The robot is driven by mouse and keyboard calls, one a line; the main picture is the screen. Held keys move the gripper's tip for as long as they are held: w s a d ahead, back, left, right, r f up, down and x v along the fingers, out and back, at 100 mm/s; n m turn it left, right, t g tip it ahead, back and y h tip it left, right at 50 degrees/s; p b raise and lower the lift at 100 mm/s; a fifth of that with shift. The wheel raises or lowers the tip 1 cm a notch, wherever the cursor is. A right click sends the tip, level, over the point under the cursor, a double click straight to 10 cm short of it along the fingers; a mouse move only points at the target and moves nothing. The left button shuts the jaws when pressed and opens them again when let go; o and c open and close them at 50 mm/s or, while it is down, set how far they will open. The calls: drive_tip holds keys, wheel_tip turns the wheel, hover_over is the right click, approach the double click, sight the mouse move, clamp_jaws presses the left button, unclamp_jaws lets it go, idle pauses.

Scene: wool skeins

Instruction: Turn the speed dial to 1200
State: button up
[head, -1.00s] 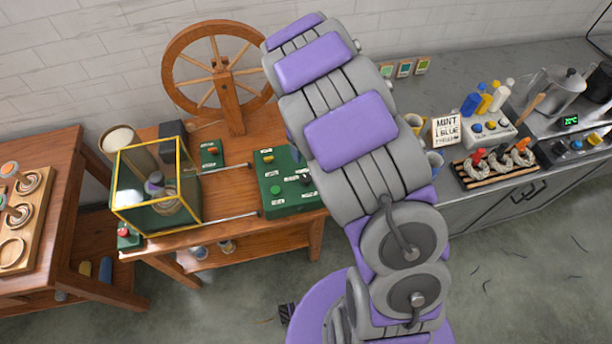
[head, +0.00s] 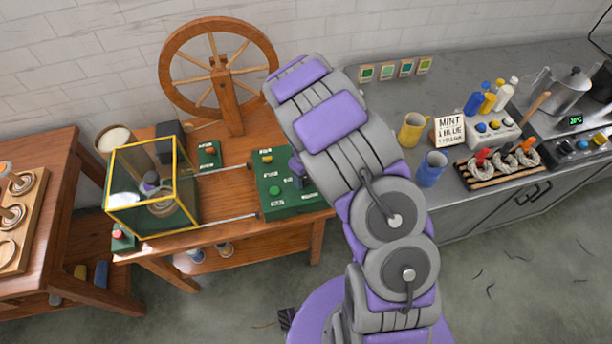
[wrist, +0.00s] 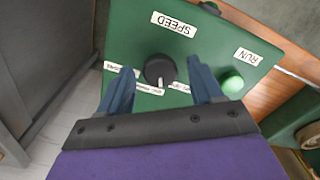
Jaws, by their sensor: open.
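The speed dial (wrist: 159,69) is a black round knob with a pale pointer mark, on a green panel (wrist: 125,35) with a SPEED label (wrist: 174,24). Small white scale labels sit beside the dial, too small or partly covered to read. My gripper (wrist: 160,82) is open in the wrist view, its two blue fingers on either side of the dial. I cannot tell whether they touch it. In the head view the green panel (head: 307,205) lies on the wooden table, and my arm covers part of its right side.
A green RUN button (wrist: 232,82) is close to the right finger. A yellow-framed clear case (head: 187,182) and a spinning wheel (head: 228,95) stand to the left. Yellow (head: 411,130) and blue (head: 431,169) mugs stand on the grey counter at right.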

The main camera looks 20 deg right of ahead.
drive_tip(key=c, duration=1.1)
drive_tip(key=shift+o, duration=0.2)
drive_tip(key=shift+r+m+p, duration=0.1)
drive_tip(key=shift+m+p, duration=0.35)
drive_tip(key=shift+m, duration=0.05)
drive_tip(key=m+p, duration=0.2)
drive_tip(key=m, duration=0.1)
drive_tip(key=shift+p, duration=0.4)
drive_tip(key=m+p, duration=0.2)
drive_tip(key=m, duration=0.2)
drive_tip(key=shift+p, duration=0.4)
drive_tip(key=m+p, duration=0.1)
drive_tip(key=m, duration=0.3)
drive_tip(key=shift+p, duration=0.3)
drive_tip(key=shift+m+p, duration=0.5)
drive_tip(key=shift+m, duration=1.8)
